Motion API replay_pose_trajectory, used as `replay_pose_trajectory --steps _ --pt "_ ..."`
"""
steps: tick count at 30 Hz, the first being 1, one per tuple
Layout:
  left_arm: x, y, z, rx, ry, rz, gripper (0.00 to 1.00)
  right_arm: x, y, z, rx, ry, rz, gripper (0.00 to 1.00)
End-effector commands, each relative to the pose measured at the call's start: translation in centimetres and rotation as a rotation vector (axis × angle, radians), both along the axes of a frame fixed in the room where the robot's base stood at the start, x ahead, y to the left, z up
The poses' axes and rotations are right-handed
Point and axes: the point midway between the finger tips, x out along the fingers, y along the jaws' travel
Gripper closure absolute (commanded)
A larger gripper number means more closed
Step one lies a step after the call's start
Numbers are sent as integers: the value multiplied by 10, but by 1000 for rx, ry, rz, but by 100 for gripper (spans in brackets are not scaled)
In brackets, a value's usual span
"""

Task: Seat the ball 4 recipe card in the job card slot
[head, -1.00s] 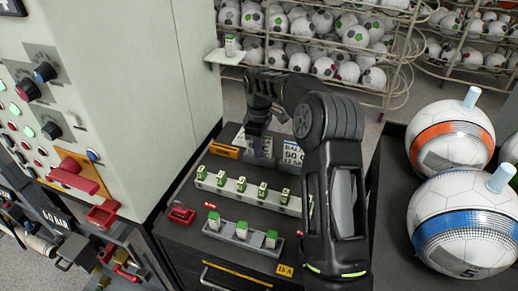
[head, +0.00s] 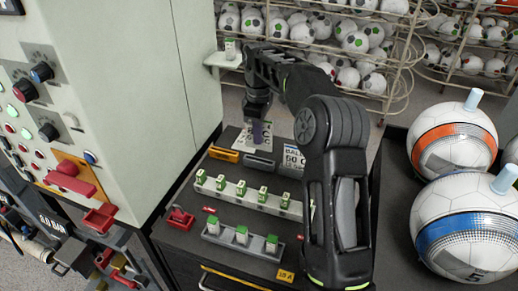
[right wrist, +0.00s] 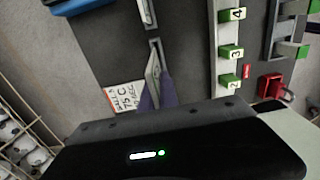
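My right gripper (head: 259,136) is at the far side of the dark table top, its purple fingers pointing down. A white card (head: 243,141) shows just left of and behind it. In the right wrist view this card (right wrist: 125,97) reads "75 C" and is just left of the fingers (right wrist: 156,88); its ball number is too small to be sure of. Another white card (head: 294,158), printed "50 C", stands at the right. A grey holder (head: 258,163) and an orange holder (head: 224,154) are in front. My left gripper is out of view.
A pale rail with green-topped blocks (head: 251,196) and a smaller grey tray (head: 226,240) lie nearer. The press cabinet (head: 150,90) is left; large balls (head: 453,137) are at the right.

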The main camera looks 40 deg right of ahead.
Motion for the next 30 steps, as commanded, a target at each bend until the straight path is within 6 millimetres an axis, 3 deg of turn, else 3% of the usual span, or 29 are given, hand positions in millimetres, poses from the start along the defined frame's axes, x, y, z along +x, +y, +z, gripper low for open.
replay_pose_trajectory --steps 2,6,30 --pt "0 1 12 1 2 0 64 0 0 19 0 0 0 100" --pt "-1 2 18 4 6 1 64 0 0 28 1 1 1 100" --pt "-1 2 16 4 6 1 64 0 0 27 1 1 0 100"
